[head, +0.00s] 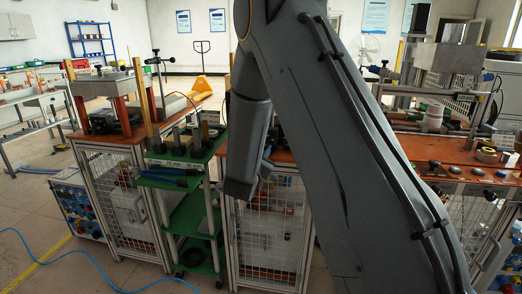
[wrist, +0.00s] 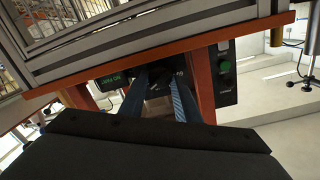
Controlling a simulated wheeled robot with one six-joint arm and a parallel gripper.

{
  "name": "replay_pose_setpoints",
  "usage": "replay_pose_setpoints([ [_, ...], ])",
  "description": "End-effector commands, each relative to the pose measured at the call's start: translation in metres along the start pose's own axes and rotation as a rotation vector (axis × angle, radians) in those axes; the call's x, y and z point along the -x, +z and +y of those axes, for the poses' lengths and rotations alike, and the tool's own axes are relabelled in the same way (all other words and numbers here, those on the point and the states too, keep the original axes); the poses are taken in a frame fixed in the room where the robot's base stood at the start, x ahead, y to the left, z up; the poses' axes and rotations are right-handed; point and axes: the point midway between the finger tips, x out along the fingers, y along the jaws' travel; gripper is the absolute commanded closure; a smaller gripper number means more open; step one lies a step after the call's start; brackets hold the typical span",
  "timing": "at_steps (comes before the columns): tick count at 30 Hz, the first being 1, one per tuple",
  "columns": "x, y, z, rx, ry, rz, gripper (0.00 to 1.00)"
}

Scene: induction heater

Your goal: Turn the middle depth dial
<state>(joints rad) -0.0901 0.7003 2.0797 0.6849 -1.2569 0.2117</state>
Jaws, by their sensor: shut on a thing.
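In the wrist view, my gripper (wrist: 160,80) has its two blue-grey fingers pointing at a dark control panel (wrist: 112,80) under an orange-brown board. The fingers are shut on a small dark dial (wrist: 158,76) between their tips. The dial's outline and pointer are hard to make out in the shadow. I cannot tell from the picture which dial of a row it is.
In the wrist view, a black box with a green button (wrist: 224,66) is right of my fingers, beside an orange post (wrist: 204,84). The orange-brown board (wrist: 180,56) runs close above. In the head view, a green trolley (head: 178,183) stands between mesh-sided benches; a blue hose (head: 95,262) lies on the floor.

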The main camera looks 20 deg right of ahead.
Motion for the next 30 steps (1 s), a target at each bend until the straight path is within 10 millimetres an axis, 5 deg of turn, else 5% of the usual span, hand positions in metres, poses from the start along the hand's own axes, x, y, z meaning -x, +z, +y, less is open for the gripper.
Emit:
replay_pose_setpoints([
  [21, 0.0001, -0.0003, 0.0009, -0.083, 0.0, -0.003, 0.93],
  [22, 0.0001, -0.0003, 0.0009, -0.083, 0.0, -0.003, 0.67],
  [24, 0.0001, -0.0002, 0.0008, -0.083, 0.0, -0.003, 0.55],
  [30, 0.0, -0.0002, 0.0006, -0.082, 0.0, -0.003, 0.52],
])
